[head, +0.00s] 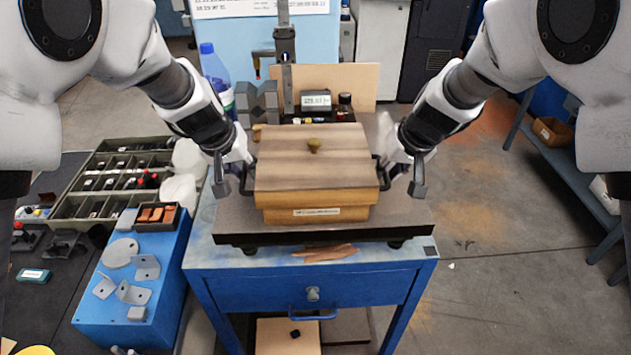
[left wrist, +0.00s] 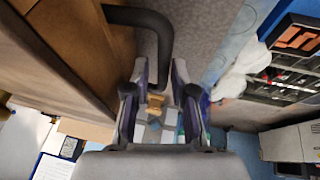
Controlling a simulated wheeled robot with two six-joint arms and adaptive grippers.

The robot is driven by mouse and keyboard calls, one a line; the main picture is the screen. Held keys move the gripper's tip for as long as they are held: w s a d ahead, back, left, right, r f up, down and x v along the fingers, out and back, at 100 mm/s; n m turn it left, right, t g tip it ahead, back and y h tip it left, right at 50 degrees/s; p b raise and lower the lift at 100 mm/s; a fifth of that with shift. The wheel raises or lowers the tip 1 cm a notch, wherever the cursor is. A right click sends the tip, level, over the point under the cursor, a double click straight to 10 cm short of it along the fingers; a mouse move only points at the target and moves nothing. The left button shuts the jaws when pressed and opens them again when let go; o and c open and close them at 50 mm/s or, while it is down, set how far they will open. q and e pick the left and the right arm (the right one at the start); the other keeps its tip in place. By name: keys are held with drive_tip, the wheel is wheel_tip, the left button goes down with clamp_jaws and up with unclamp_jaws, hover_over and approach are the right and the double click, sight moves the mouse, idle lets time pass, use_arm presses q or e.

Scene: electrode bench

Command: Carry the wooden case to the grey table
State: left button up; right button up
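The wooden case (head: 315,160), with a knob on its lid and a white label on its front, sits closed on a dark plate (head: 400,222) on the blue table. It has a dark handle on each side. My left gripper (head: 232,172) is at its left handle. In the left wrist view the case's side (left wrist: 60,45) fills the upper left, and the dark bent handle (left wrist: 155,25) reaches towards the gap between the parted fingers. My right gripper (head: 402,172) is beside the right handle, its fingers apparently parted. I cannot tell whether either touches. No grey table is clearly identifiable.
The blue table (head: 310,283) has a drawer in front. A post stands behind the case, with small items and a blue-capped bottle (head: 217,80). A parts organizer (head: 105,180) and blue box are at left. Open floor (head: 490,240) lies right, then a blue-framed bench (head: 590,190).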

use_arm(q)
drive_tip(key=shift+f, duration=0.55)
use_arm(e)
drive_tip(key=shift+a+f, duration=0.25)
drive_tip(key=shift+f, duration=0.25)
use_arm(q)
drive_tip(key=shift+w+f, duration=0.1)
drive_tip(key=shift+f, duration=0.05)
use_arm(e)
drive_tip(key=shift+a+f, duration=0.1)
drive_tip(key=shift+w, duration=0.15)
use_arm(q)
clamp_jaws()
use_arm(e)
clamp_jaws()
